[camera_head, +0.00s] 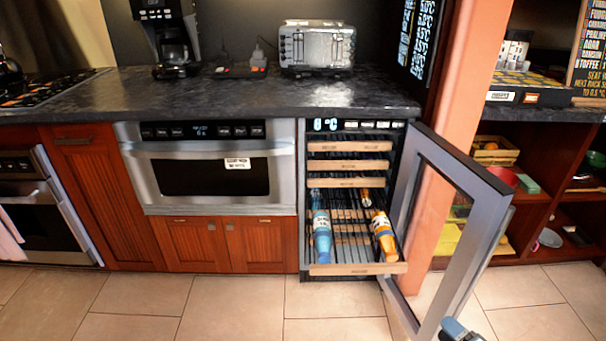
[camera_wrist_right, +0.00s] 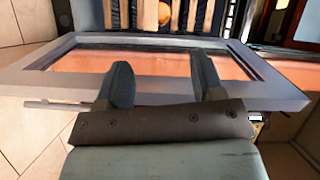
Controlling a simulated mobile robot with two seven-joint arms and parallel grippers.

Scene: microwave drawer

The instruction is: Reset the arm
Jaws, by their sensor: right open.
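My right gripper (camera_wrist_right: 162,64) is open and empty in the right wrist view, its two dark fingers apart in front of the cooler door (camera_wrist_right: 85,60). In the head view only a small grey-blue part of the right gripper (camera_head: 456,331) shows at the bottom edge, by the lower corner of the door. The glass door (camera_head: 462,235) has a grey frame and stands wide open to the right of the wine cooler. Whether the fingers touch the door, I cannot tell. My left gripper is not in view.
The cooler's lower wooden rack (camera_head: 357,269) is pulled out, with a blue bottle (camera_head: 322,235) and an orange bottle (camera_head: 383,236) on it. A microwave drawer (camera_head: 215,172) is shut at the left. The tiled floor (camera_head: 235,305) in front is clear. Open shelves stand at the right.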

